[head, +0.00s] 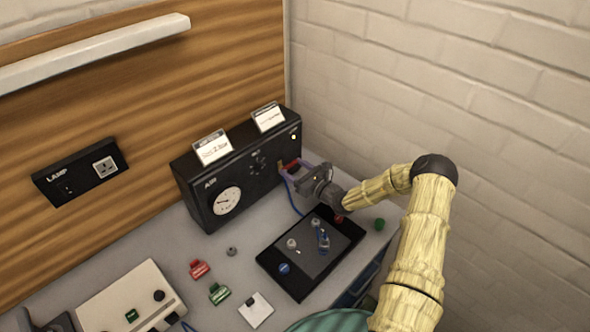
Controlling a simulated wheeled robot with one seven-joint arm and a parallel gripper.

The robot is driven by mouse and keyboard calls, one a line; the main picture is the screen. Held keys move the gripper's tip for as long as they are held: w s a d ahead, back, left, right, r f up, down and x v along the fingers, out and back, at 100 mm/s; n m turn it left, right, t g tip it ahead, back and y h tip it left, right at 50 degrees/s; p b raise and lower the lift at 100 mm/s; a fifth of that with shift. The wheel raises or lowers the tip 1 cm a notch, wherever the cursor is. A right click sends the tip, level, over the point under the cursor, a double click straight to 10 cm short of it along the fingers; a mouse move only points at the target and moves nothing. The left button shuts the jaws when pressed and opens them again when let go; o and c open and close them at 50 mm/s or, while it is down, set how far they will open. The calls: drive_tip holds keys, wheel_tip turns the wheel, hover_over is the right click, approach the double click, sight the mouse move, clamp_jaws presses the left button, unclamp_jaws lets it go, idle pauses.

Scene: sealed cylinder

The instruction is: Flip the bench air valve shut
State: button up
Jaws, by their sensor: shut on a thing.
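The black air box (240,172), labelled AIR, stands at the back of the bench with a round white gauge (227,201) on its front. A red lever (291,165) shows near the right end of that front; it looks like the air valve. My gripper (288,171) reaches it from the right, with its pale purple fingers around the red lever and shut on it. The fingers partly hide the lever, so its exact angle is unclear.
A black tray (270,262) with small parts lies in front of the box, below my arm. Red (199,269) and green (219,294) pieces lie left of it. A beige panel (130,300) sits front left. A brick wall (480,110) bounds the right.

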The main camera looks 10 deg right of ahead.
drive_tip(key=o, duration=1)
drive_tip(key=shift+s+d, duration=0.4)
drive_tip(key=shift+s, duration=0.05)
drive_tip(key=b+v, duration=0.4)
drive_tip(key=v, duration=1.2)
drive_tip(key=shift+s+b, duration=0.15)
drive_tip(key=shift+b, duration=0.2)
